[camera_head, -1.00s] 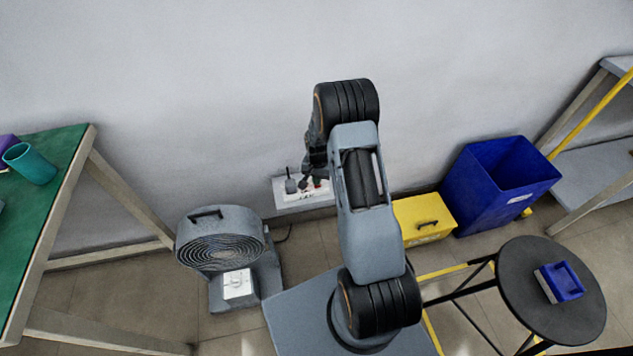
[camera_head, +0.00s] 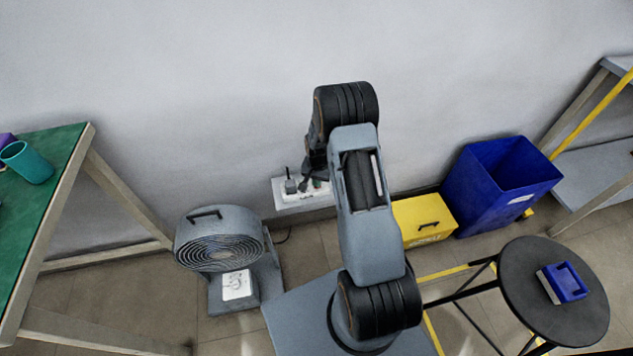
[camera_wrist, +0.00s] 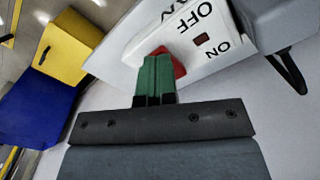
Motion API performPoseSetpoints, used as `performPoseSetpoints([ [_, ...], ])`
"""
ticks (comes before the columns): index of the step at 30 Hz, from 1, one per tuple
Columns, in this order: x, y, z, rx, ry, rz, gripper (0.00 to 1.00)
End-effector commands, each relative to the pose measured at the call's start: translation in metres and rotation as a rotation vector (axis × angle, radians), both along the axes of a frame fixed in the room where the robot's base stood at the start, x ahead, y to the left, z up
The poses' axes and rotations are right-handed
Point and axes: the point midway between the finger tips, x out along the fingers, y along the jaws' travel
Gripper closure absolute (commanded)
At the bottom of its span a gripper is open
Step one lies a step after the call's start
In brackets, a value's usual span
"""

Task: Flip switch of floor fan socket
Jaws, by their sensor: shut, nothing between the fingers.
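The white socket panel (camera_head: 290,206) is low on the wall, right of the grey floor fan (camera_head: 219,240). In the wrist view, the panel (camera_wrist: 222,55) carries the printed words OFF and ON, with a small dark red square between them. A red switch (camera_wrist: 181,69) shows partly behind my gripper's green fingertips (camera_wrist: 157,75). The fingers are shut together and empty, and overlap the switch in this view; whether they touch it I cannot tell. In the head view my gripper (camera_head: 312,180) is at the panel, largely hidden by my arm.
A yellow box (camera_head: 424,218) and a blue bin (camera_head: 500,190) stand along the wall to the right. A round black stool (camera_head: 540,320) holds a small blue object (camera_head: 563,282). A green-topped table (camera_head: 45,220) is on the left. Dark plug-like shapes stand on the panel.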

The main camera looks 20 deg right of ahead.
Motion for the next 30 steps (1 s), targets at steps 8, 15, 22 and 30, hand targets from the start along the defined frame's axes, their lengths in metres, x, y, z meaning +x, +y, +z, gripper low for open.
performPoseSetpoints([
  [8, 0.000, 0.000, 0.013, 0.000, 0.000, 0.000, 1.00],
  [15, 0.000, 0.000, 0.034, 0.000, 0.000, 0.000, 1.00],
  [22, 0.000, 0.000, 0.053, 0.000, 0.000, 0.000, 1.00],
  [30, -0.001, 0.000, 0.070, 0.000, 0.001, 0.000, 1.00],
])
